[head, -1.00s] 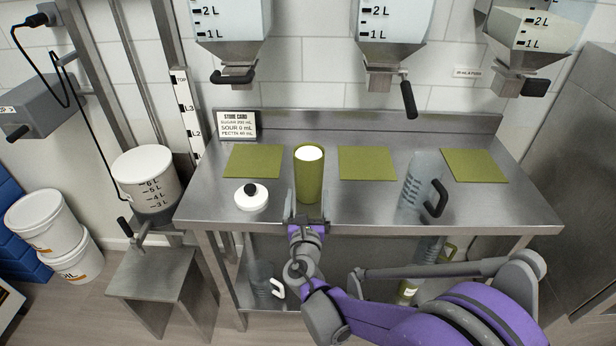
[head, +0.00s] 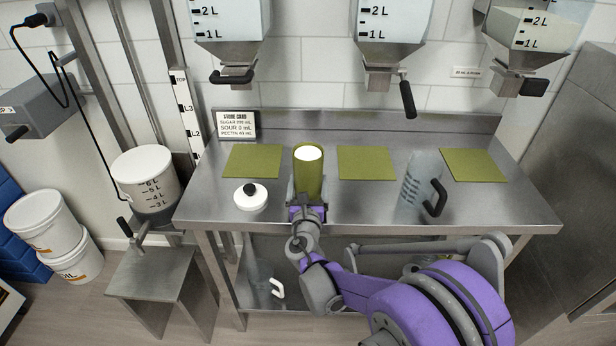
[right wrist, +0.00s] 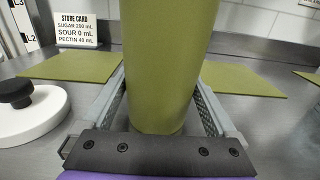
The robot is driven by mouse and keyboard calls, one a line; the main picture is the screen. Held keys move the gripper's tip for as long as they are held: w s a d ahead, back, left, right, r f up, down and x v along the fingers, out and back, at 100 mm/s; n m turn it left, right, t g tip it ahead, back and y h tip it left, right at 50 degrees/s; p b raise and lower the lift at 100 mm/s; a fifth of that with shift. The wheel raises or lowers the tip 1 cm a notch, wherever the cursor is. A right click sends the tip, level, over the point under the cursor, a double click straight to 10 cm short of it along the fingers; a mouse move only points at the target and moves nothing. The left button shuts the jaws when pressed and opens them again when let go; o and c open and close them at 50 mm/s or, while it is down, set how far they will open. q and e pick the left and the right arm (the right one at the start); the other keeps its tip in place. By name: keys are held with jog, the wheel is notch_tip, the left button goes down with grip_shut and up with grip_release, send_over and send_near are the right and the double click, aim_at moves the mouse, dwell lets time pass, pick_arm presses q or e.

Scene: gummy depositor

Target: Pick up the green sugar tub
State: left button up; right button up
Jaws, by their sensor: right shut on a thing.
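The green sugar tub (head: 308,172) stands upright on the steel table, open at the top with white contents showing. It fills the middle of the right wrist view (right wrist: 165,60). My right gripper (head: 306,196) reaches it from the front, with one finger on each side of its lower part; in the right wrist view the fingers (right wrist: 165,108) are shut on the tub. The tub's base appears at table level. My left gripper is not in view.
A white lid with a black knob (head: 251,197) lies left of the tub. Green mats (head: 367,163) lie behind and beside it. A clear jug (head: 418,186) stands to the right. Hoppers with handles (head: 390,50) hang above the table. A store card (head: 236,125) stands at the back.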

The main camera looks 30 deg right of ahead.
aim_at(308, 144)
grip_shut()
notch_tip(308, 144, up, 10)
jog(key=shift+r+p, duration=0.1)
jog(key=shift+p, duration=0.9)
jog(key=o, duration=0.7)
grip_release()
grip_shut()
